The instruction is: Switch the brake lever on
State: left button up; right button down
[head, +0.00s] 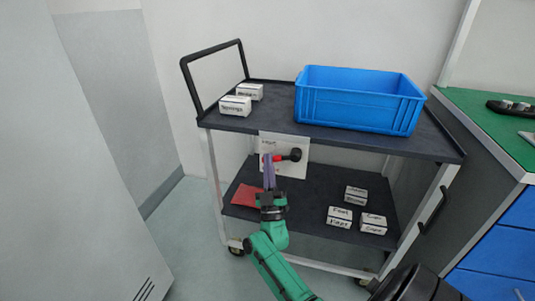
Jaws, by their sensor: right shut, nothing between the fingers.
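The brake lever (288,156) has a red shaft and a dark round knob. It sits on a white plate (296,170) on the front of the cart, just under its top shelf, and points to the right. My right gripper (268,157), with purple fingers on a green arm, is in front of the plate's left part. Its fingers point up, are shut and empty, and cover the lever's left end. I cannot tell whether they touch the lever. Most of the plate's lettering is hidden or too small to read. My left gripper is not in view.
A blue crate (350,108) and two white boxes (236,106) stand on the cart's top shelf (272,124). The lower shelf (300,206) holds several labelled boxes and a red flat item (247,195). A green-topped bench (480,118) stands close on the right. Floor is clear at left.

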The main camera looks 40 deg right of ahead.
pick_arm(q)
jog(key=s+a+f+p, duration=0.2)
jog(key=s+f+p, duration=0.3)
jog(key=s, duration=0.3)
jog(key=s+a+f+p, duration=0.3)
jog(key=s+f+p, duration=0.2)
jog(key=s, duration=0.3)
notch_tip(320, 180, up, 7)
jog(key=p, duration=0.7)
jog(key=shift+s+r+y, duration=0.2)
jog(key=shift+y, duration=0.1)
pick_arm(e)
jog(key=s+d+f+n+g+y, duration=0.2)
jog(key=n+y, duration=0.4)
jog(key=n, duration=0.3)
jog(key=s+d+f+n+g+y, duration=0.2)
jog(key=s+f+n+g+y, duration=0.1)
jog(key=n+y, duration=0.4)
jog(key=shift+s+f+n+y, duration=0.15)
jog(key=shift+s+n+y, duration=0.25)
jog(key=shift+n, duration=0.7)
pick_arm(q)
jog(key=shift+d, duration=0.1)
